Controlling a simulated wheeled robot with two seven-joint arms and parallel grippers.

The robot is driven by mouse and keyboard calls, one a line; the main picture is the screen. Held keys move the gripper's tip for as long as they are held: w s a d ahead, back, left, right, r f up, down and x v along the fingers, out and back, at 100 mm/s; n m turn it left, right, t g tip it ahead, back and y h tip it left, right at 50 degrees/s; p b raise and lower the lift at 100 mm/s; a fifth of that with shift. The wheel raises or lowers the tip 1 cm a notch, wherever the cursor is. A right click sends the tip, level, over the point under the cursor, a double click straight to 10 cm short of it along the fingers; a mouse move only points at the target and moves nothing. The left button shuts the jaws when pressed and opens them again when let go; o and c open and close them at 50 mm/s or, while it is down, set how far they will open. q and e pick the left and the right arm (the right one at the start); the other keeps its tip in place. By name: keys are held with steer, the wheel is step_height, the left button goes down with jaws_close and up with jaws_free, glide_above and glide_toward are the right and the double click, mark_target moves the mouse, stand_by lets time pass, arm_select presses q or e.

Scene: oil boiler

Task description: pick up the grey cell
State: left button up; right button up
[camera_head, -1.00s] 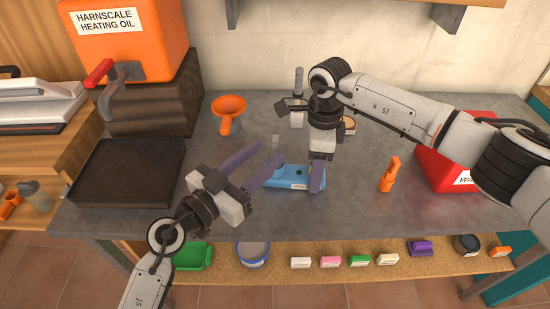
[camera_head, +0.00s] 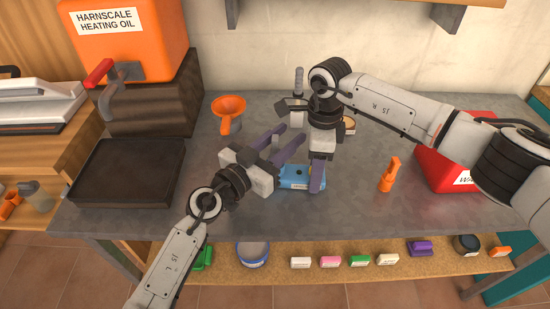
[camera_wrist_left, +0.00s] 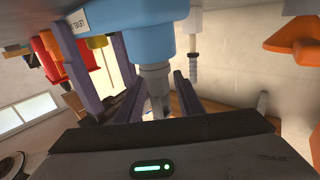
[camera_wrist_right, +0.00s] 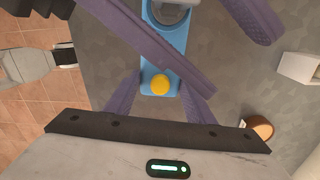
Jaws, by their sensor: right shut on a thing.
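The grey cell (camera_wrist_left: 154,88) is a grey cylinder joined to the blue device (camera_wrist_left: 135,35) in the left wrist view. In the right wrist view it seems to be the round grey end (camera_wrist_right: 171,12) at the top. My left gripper (camera_head: 291,141) is open, its fingers on either side of the cell with gaps visible. In the head view this gripper hides the cell. My right gripper (camera_wrist_right: 160,98) is shut on the near end of the blue device, beside its yellow button (camera_wrist_right: 160,85). The device also shows in the head view (camera_head: 294,182), on the bench.
An orange funnel (camera_head: 228,112) stands behind my left gripper. A dark tray (camera_head: 125,172) lies left, an orange nozzle-like piece (camera_head: 389,174) and red container (camera_head: 440,165) right. A low shelf (camera_head: 310,273) at the front holds several small items. The bench's front middle is clear.

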arm_select(q)
jaws_close()
steer(key=shift+r, duration=0.1)
steer(key=r+v, duration=0.3)
steer(key=v, duration=1.5)
steer(key=shift+r, duration=0.2)
arm_select(e)
steer(key=o, duration=1.2)
steer(key=shift+o, duration=0.2)
